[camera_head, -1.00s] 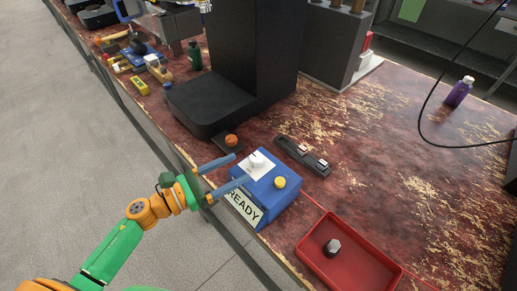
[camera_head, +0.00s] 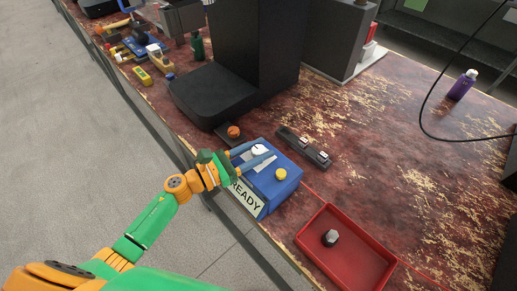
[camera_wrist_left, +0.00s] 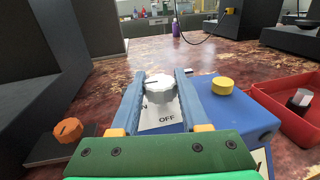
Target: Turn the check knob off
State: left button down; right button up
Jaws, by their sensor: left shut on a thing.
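The blue box (camera_head: 267,193) with a READY label on its front stands on the worn red bench. A white knob (camera_head: 259,149) with a dark pointer line sits on a white plate on its top. In the left wrist view the knob (camera_wrist_left: 160,88) is between my fingers, and the plate (camera_wrist_left: 165,117) reads OFF, with another word partly hidden. The pointer line points left in that view. My left gripper (camera_head: 262,154) is shut on the knob, one finger at each side. A yellow button (camera_head: 281,174) is beside it. My right gripper is not in view.
An orange knob (camera_head: 233,131) on a dark base stands close behind the box. A black machine (camera_head: 212,98) stands beyond it. A dark strip with two switches (camera_head: 304,147) lies to the right. A red tray (camera_head: 346,250) holds a dark, grey-topped piece.

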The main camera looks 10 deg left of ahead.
pick_arm(q)
jog(key=shift+n+t+y, duration=0.3)
jog(key=shift+y, duration=0.1)
jog(key=shift+n+t+y+p, duration=0.4)
jog(key=shift+n+t+y, duration=0.45)
jog(key=shift+y, duration=0.25)
jog(key=shift+n+t+y, duration=1.15)
jog(key=shift+n+y, duration=0.6)
jog(key=shift+y, duration=0.95)
jog(key=shift+c, duration=2.1)
grip_release()
